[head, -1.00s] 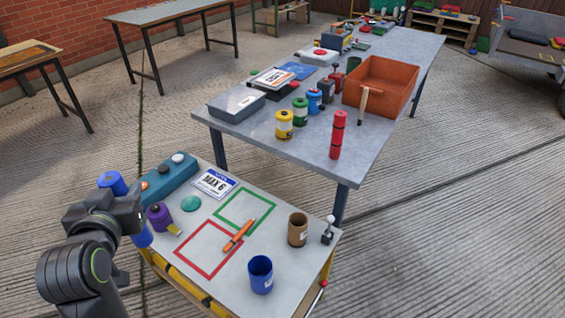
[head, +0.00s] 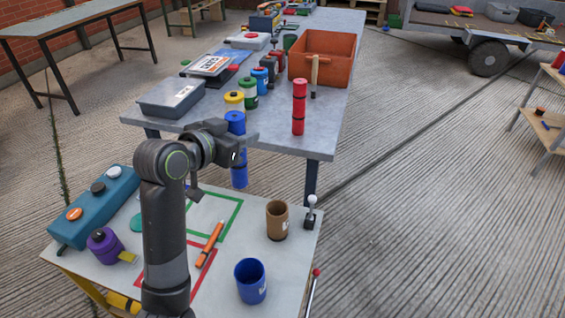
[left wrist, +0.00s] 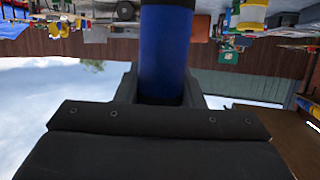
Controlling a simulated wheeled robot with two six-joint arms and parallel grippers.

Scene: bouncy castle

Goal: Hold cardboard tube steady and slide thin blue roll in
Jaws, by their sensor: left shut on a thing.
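The thin blue roll (head: 239,177) is upright in my left gripper (head: 237,156), which is shut around its middle. The roll sticks out above and below the fingers. In the left wrist view the blue roll (left wrist: 166,45) stands between the fingers. The brown cardboard tube (head: 277,221) stands upright and open-topped on the small near table, apart from the roll and to its lower right in the head view. No gripper touches the tube. My right gripper is not in view.
On the small table (head: 302,237) are a blue cup (head: 250,280), an orange tool (head: 210,244), a purple roll (head: 104,244), a teal button box (head: 94,206) and a small lever (head: 311,212). A long grey table behind holds several rolls and an orange bin (head: 323,58).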

